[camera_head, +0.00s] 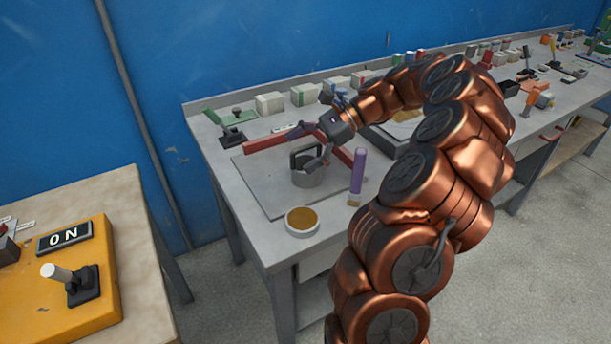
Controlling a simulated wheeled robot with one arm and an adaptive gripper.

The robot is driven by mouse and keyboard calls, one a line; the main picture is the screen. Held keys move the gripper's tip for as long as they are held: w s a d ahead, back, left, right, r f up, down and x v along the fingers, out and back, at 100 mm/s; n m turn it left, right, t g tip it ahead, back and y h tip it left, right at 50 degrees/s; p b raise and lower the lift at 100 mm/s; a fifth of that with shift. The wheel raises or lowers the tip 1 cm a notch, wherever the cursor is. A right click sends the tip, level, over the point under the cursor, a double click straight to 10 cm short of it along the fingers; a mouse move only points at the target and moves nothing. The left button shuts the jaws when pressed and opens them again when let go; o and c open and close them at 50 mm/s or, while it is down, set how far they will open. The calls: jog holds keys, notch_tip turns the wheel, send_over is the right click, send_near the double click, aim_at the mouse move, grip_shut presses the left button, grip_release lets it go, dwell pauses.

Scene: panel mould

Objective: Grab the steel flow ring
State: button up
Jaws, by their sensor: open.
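The steel flow ring (307,179) is a short grey cylinder standing upright on a flat grey plate (268,190) on the workbench. My copper arm reaches over from the right. My gripper (309,159) is open at the ring, with its dark fingers at the ring's upper rim. One finger shows at the back left of the rim and one at the right. I cannot tell whether they touch the ring. The fingers hide part of the rim and its inside.
Red bars (265,143) lie on the plate behind and right of the ring. A round tin of amber stuff (301,220) sits in front. Several pale blocks line the back. A yellow switch box (62,290) is at left.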

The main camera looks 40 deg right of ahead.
aim_at(300, 178)
jog(key=d+f+m+t, duration=0.1)
jog(key=d, duration=0.2)
jog(key=d+f+m, duration=0.1)
jog(key=d+f, duration=0.1)
jog(key=d, duration=0.1)
jog(key=d+f+m+t+b, duration=0.1)
jog(key=d+m, duration=0.1)
jog(key=d, duration=0.1)
jog(key=shift+s+d+f+t, duration=0.2)
jog(key=shift+d+f+t, duration=0.05)
jog(key=shift+f+t, duration=0.05)
jog(key=shift+x, duration=1.3)
jog(key=shift+w+a, duration=0.25)
jog(key=shift+a, duration=0.65)
jog(key=shift+p+x, duration=0.3)
jog(key=shift+x, duration=1.4)
jog(key=c, duration=1.4)
